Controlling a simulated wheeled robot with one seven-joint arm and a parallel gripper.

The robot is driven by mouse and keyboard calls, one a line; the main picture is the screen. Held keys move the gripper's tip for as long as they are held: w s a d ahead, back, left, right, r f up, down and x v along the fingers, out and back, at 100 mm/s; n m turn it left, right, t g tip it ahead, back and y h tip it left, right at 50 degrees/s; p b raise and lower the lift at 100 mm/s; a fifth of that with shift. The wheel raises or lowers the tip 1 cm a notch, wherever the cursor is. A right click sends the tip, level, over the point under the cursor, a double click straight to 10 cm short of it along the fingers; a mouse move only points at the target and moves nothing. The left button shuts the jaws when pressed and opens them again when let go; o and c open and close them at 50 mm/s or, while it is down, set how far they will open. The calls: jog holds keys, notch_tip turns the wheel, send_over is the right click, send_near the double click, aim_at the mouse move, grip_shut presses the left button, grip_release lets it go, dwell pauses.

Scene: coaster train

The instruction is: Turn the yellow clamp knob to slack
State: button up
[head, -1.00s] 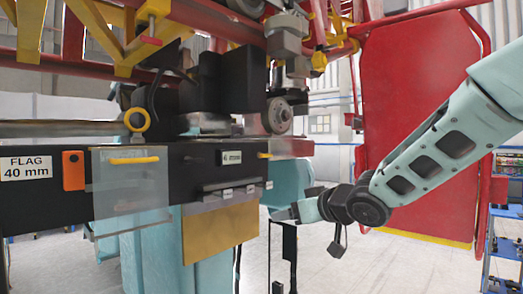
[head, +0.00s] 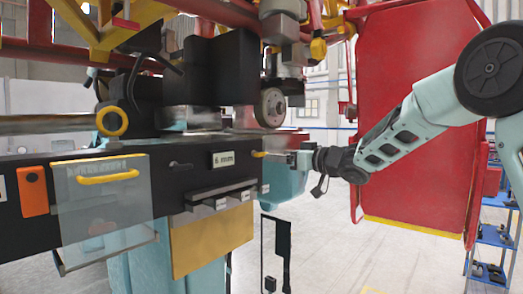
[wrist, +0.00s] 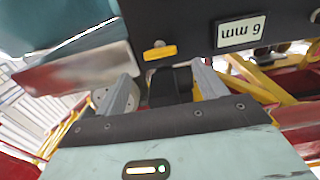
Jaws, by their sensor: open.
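A small yellow knob (head: 259,154), which I take to be the clamp knob, is on the right end of the dark beam, right of the "6 mm" label (head: 223,158). In the wrist view the knob (wrist: 160,51) is a short yellow bar lying crosswise on the dark face, with the label (wrist: 241,33) upside down to its right. My gripper (head: 286,158) is just right of the knob in the head view. In the wrist view its two grey fingers (wrist: 163,78) are spread, with the knob just beyond and between their tips. Nothing is between the fingers.
A clear panel with a yellow handle (head: 108,177) and an orange box (head: 34,191) are at the left of the beam. A yellow ring (head: 112,121) stands above it. A grey wheel (head: 271,107) sits above the knob. A red panel (head: 415,120) stands behind my arm.

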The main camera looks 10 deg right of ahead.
aim_at(262, 153)
jog(key=p+x, duration=0.2)
jog(key=x, duration=0.6)
jog(key=shift+a, duration=0.15)
jog(key=c, duration=1)
